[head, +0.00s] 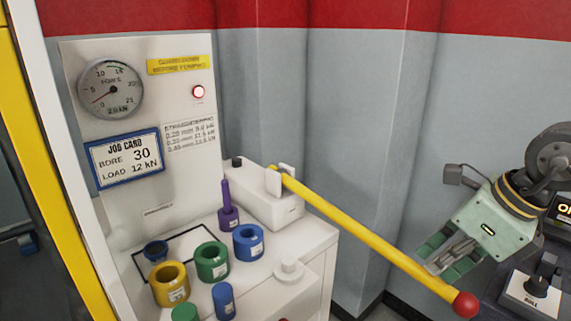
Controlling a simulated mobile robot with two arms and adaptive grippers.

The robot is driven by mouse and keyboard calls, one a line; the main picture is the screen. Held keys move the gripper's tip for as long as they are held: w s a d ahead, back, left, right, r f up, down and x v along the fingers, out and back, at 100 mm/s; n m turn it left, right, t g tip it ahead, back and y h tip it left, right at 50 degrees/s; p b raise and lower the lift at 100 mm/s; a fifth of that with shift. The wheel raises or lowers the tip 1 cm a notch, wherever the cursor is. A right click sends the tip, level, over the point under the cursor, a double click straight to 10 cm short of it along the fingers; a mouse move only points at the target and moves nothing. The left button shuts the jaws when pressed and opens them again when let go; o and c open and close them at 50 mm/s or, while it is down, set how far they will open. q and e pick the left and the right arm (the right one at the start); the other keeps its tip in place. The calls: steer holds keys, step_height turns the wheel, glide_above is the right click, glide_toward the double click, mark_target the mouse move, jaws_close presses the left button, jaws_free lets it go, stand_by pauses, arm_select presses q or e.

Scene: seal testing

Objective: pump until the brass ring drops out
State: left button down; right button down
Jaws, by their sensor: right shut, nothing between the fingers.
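The yellow pump lever (365,237) slopes from the white pump body (262,205) down to a red ball knob (466,304) at the lower right. My right gripper (446,257) is shut and empty beside the lever near its knob end. I cannot tell whether its fingers touch the lever. The round gauge (110,90) at the upper left has a red needle pointing to the lower left. No ring is clearly recognisable as the brass one. My left gripper is not in view.
On the white bench stand a yellow sleeve (169,284), a green sleeve (212,262), a blue sleeve (248,243) and a purple tool (228,208). A job card (125,158) reads bore 30, load 12 kN.

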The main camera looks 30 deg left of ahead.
steer(key=shift+a+f, duration=0.3)
steer(key=shift+f, duration=0.2)
steer(key=shift+r, duration=0.1)
